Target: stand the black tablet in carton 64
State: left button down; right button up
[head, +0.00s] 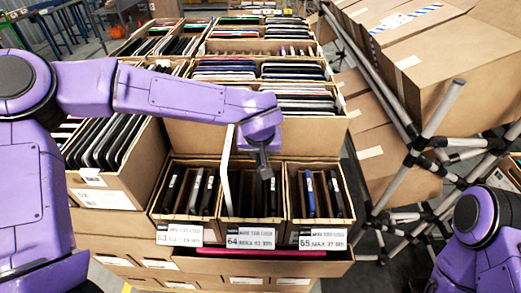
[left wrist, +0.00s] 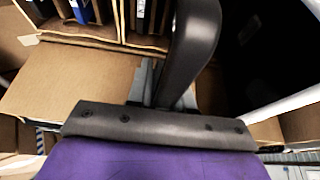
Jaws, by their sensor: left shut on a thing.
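My left gripper (head: 264,166) is over carton 64, fingers pointing down. In the left wrist view, its dark finger (left wrist: 190,50) lies against the broad face of the black tablet (left wrist: 250,55), which has a pale edge at lower right; it is shut on this tablet. In the head view, a tall pale edge stands left of the gripper and reaches down into the carton; how deep the tablet sits is unclear. Carton 64 (head: 250,238) is the middle front carton, with dark items inside at its right. My right gripper is out of view.
Carton 63 (head: 180,234) and carton 65 (head: 318,238) flank it closely, each holding several upright devices. Fuller cartons rise behind and at left. Grey pipe framing (head: 437,110) and large brown boxes (head: 455,70) are at right.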

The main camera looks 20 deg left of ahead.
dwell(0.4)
pick_arm(q)
jog(key=c, duration=0.9)
grip_release()
jog(key=shift+c, duration=0.2)
jog(key=shift+f, duration=0.1)
jog(key=shift+s, duration=0.1)
jog(key=b+v, duration=0.1)
jog(key=v, duration=0.9)
jog(key=shift+d+r, duration=0.1)
jog(key=shift+r, duration=0.25)
